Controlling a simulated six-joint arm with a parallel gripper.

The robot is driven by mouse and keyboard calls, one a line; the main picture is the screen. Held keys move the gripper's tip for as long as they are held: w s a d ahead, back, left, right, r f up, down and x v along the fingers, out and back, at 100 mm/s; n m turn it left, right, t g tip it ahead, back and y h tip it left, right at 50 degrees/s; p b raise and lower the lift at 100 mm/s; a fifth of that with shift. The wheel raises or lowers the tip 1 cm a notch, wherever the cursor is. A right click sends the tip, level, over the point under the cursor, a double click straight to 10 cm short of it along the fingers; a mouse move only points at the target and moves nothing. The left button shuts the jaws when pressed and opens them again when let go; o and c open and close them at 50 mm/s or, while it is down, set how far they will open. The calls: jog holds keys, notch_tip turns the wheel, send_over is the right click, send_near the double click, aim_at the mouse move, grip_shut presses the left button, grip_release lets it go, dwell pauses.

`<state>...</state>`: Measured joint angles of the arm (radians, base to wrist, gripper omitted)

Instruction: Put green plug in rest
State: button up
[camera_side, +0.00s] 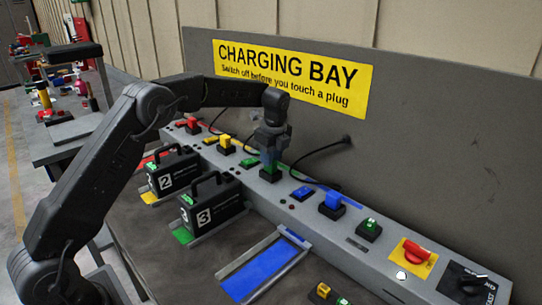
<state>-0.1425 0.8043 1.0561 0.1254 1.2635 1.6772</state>
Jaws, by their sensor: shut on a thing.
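My gripper (269,150) points down over the grey console (390,255) and is shut on the green plug (268,161). The plug is partly hidden by the fingers. It is upright, right above or in a dark block (270,175) on the console top; I cannot tell whether it is fully seated there. Which of these is the rest is not clear from this view. A black cable (315,148) runs from behind the plug to the wall.
A red plug (192,126), yellow plug (225,143) and blue plug (333,201) stand along the console. A red switch (416,251) and black knob (470,279) are at its right end. Black cases 2 (172,178) and 3 (211,212) stand in front, beside an empty blue bay (262,270).

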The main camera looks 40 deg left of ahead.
aim_at(275, 162)
jog(key=o, duration=0.9)
jog(key=shift+f, duration=0.1)
notch_tip(275, 162, up, 11)
jog(key=d, duration=0.1)
jog(key=s+d+r+n+t, duration=0.2)
jog(key=s+d+r+n, duration=0.25)
jog(key=s+r, duration=0.35)
jog(key=s+d+r+n+t, duration=0.15)
jog(key=s+n, duration=0.35)
jog(key=s, duration=0.6)
jog(key=s+d+f+n, duration=0.1)
jog(key=s+f+n, duration=0.1)
jog(key=s, duration=0.3)
jog(key=s+d+f+n+t+h, duration=0.1)
jog(key=s+f+n, duration=0.2)
jog(key=s, duration=0.3)
jog(key=s+d+f+n+t, duration=0.1)
jog(key=s+f+n, duration=0.2)
jog(key=s, duration=0.3)
jog(key=shift+s+d+f+n, duration=0.1)
jog(key=shift+f+n, duration=0.15)
jog(key=shift+f, duration=0.35)
